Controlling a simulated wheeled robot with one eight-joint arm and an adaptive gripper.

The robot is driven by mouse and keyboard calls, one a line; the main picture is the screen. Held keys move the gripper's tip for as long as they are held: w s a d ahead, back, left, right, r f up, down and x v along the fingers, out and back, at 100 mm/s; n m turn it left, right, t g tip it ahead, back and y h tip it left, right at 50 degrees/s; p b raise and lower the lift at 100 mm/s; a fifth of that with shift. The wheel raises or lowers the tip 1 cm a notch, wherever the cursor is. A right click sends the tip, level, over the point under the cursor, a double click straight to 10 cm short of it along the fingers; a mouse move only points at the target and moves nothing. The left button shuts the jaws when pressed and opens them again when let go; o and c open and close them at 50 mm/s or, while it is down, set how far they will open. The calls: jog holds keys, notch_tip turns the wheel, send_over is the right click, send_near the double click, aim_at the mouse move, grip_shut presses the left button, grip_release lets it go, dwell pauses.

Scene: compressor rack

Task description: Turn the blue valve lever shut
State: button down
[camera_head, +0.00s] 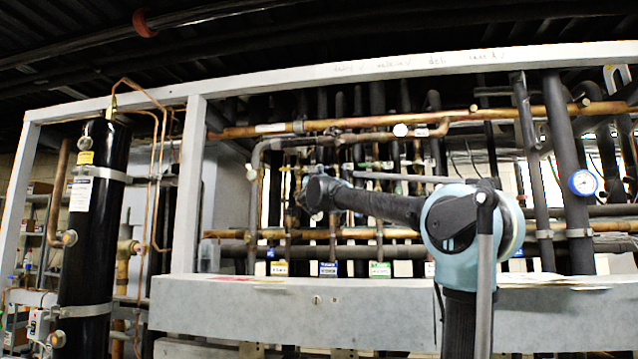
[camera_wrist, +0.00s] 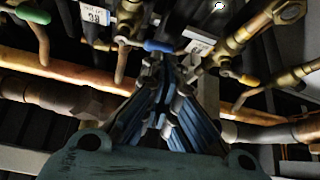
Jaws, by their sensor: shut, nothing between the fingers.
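The blue valve lever (camera_wrist: 160,46) shows in the wrist view as a short blue bar lying crosswise, just beyond my fingertips, near a brass valve body. My gripper (camera_wrist: 163,72) is shut and empty, with its fingers pointing up the picture toward the lever. Whether the fingertips touch the lever I cannot tell. In the head view my arm reaches left into the pipework. My fingers there are too small and dark to make out, and I cannot pick out the lever.
Copper pipe (camera_wrist: 60,72) runs across behind my fingers. In the head view a grey beam (camera_head: 260,310) crosses in front of the pipes, and a black cylinder (camera_head: 92,230) stands at left.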

jog(key=shift+x, duration=1.9)
jog(key=shift+w+r+m+h, duration=0.2)
jog(key=shift+r+m+h, duration=0.4)
jog(key=shift+r+m, duration=0.15)
jog(key=v, duration=1.4)
jog(key=shift+a+f, duration=0.25)
jog(key=shift+a, duration=0.15)
